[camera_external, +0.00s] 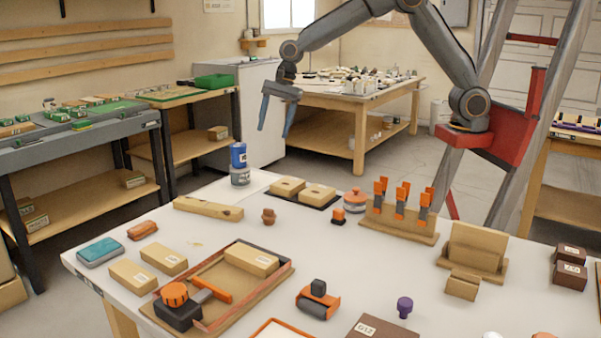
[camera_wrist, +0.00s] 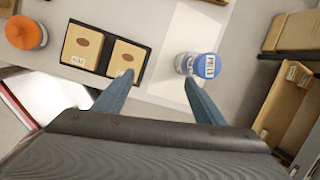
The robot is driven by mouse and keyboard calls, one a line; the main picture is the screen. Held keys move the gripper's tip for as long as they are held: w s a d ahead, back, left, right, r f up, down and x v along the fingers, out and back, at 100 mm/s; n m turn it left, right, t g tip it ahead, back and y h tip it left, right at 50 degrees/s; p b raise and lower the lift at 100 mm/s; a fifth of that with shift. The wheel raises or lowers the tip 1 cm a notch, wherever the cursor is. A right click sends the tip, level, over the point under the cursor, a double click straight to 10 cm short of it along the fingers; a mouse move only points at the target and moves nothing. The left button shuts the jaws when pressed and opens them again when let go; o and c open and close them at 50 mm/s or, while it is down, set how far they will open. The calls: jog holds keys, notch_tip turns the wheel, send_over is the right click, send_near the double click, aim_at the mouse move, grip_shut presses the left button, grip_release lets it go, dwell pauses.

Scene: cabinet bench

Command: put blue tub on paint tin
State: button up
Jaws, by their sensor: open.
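The blue tub (camera_external: 238,155) stands upright on top of the grey paint tin (camera_external: 240,176) at the back left of the white table. In the wrist view the blue tub (camera_wrist: 208,66) shows from above with a white label, and the paint tin (camera_wrist: 183,63) peeks out at its left. My gripper (camera_external: 274,133) is open and empty, raised above the table to the right of the stack and apart from it. In the wrist view my open fingers (camera_wrist: 158,78) have nothing between them; the right fingertip overlaps the tub's lower edge in the picture.
A dark tray (camera_external: 322,201) with two wooden blocks lies right of the stack. A round orange-lidded jar (camera_external: 355,200) and a wooden rack (camera_external: 399,226) of orange-handled tools stand farther right. A long wooden bar (camera_external: 208,208) lies in front. White paper (camera_external: 262,183) lies around the tin.

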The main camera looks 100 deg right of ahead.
jog(key=s+a+f+n+g, duration=0.1)
jog(key=s+a+f+n, duration=0.1)
jog(key=s+n, duration=0.6)
jog(key=s+a+f+n+h, duration=0.1)
jog(key=s+a+f+n, duration=0.2)
jog(key=s+n, duration=0.5)
jog(key=s+a+f+n+g, duration=0.1)
jog(key=s+a+f+n, duration=0.2)
jog(key=s, duration=1.7)
jog(key=a+n, duration=0.2)
jog(key=n, duration=0.3)
jog(key=shift+f+g, duration=0.2)
jog(key=shift+g, duration=0.1)
